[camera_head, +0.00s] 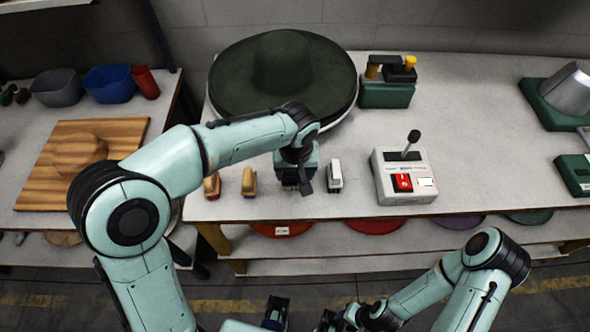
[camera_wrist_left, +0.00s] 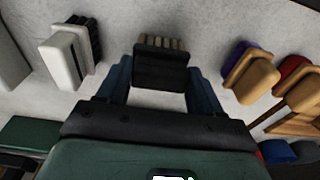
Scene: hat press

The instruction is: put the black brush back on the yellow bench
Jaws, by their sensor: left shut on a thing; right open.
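The black brush (camera_wrist_left: 162,65) shows in the left wrist view between the two fingers, its pale bristles on the far side. My left gripper (camera_head: 298,185) is shut on it over the front part of the yellow bench (camera_head: 460,120), which has a pale grey top and yellow legs. In the head view the gripper mostly hides the brush. I cannot tell whether the brush touches the bench top. My right gripper (camera_head: 301,317) is open and empty, low at the bottom edge of the head view, in front of the bench.
A white brush (camera_head: 335,175) stands just right of the left gripper; two tan-handled brushes (camera_head: 249,182) stand left. A control box (camera_head: 404,176) with a lever is further right. A big dark green hat (camera_head: 283,65) lies behind. The bench top right of the control box has free room.

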